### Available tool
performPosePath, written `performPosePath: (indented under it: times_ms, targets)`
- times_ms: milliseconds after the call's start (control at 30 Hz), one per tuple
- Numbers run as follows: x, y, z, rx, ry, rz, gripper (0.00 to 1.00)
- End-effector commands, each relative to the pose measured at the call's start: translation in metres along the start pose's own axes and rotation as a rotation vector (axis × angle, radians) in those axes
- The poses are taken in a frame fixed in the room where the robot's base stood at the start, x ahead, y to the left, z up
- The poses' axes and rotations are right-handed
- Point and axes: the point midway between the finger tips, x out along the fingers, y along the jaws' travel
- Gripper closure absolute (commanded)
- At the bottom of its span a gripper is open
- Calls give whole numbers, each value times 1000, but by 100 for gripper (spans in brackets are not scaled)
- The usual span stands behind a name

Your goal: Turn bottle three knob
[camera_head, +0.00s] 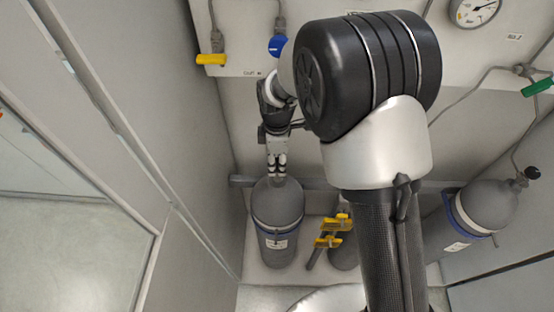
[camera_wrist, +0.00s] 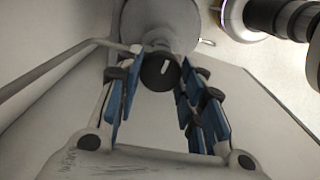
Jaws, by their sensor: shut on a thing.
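A grey gas bottle (camera_head: 278,240) with a blue band and a white label stands upright at the lower left in the head view. My gripper (camera_head: 277,172) points down at its top, and its fingers hide the knob there. In the wrist view, a round black knob (camera_wrist: 158,74) with a white mark sits on the bottle's grey top (camera_wrist: 158,18). The blue-padded fingers of my gripper (camera_wrist: 156,84) are on both sides of the knob, shut on it. I cannot read a bottle number.
Another grey bottle (camera_head: 484,208) with a black knob (camera_head: 532,173) leans in view at the right. A grey rail (camera_head: 240,181) runs behind. The wall panel has yellow (camera_head: 211,59), blue (camera_head: 279,45) and green (camera_head: 537,88) handles and a gauge (camera_head: 474,10).

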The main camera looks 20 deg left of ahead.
Motion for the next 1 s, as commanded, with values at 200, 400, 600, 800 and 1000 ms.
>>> performPosePath:
  times_ms: [200, 400, 600, 800, 1000]
  targets:
    - [0, 0, 0, -86, 0, 0, 88]
    - [0, 0, 0, -121, 0, 1, 88]
    - [0, 0, 0, -128, 0, 1, 88]
    - [0, 0, 0, -128, 0, 1, 88]
    - [0, 0, 0, -127, 0, 1, 52]
